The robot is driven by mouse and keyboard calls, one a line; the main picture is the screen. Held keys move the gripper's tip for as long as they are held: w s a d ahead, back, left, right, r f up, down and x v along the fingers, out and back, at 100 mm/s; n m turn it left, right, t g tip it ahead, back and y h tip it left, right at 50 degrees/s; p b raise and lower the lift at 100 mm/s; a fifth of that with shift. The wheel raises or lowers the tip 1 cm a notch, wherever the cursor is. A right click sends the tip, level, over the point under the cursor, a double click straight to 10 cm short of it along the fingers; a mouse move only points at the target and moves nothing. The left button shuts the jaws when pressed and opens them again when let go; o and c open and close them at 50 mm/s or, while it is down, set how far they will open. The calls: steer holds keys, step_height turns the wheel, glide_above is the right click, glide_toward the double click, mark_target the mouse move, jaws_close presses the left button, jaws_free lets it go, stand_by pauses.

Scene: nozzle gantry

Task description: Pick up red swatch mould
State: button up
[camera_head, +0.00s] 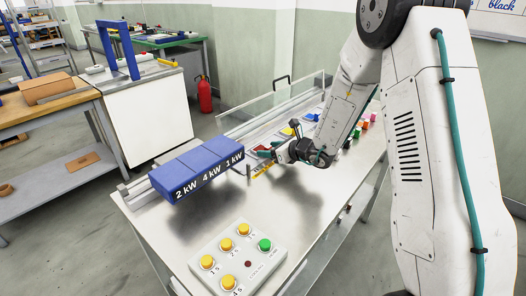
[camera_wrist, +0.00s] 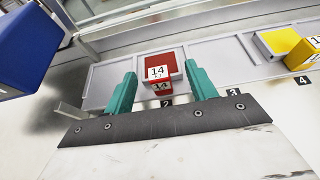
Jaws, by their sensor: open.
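The red swatch mould (camera_wrist: 158,60) shows in the wrist view, with a white label reading 14 on it. It sits at a grey rack slot, just above a black tag with the number 2. My gripper (camera_wrist: 161,70) is open, with one teal finger to the left of the mould and one to the right. Gaps show on both sides, and I cannot tell how far down the fingers reach.
Yellow moulds (camera_wrist: 281,42) stand in the slots to the right. Blue blocks (camera_head: 197,168) marked 2 kW, 4 kW and 1 kW stand left of my gripper. A button panel (camera_head: 238,262) lies on the table front. A clear guard (camera_head: 270,105) runs behind the rack.

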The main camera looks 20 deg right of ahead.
mark_target(260, 147)
steer(key=shift+x, duration=1.1)
steer(key=c, duration=0.6)
steer(key=shift+c, duration=0.2)
steer(key=shift+r, duration=0.2)
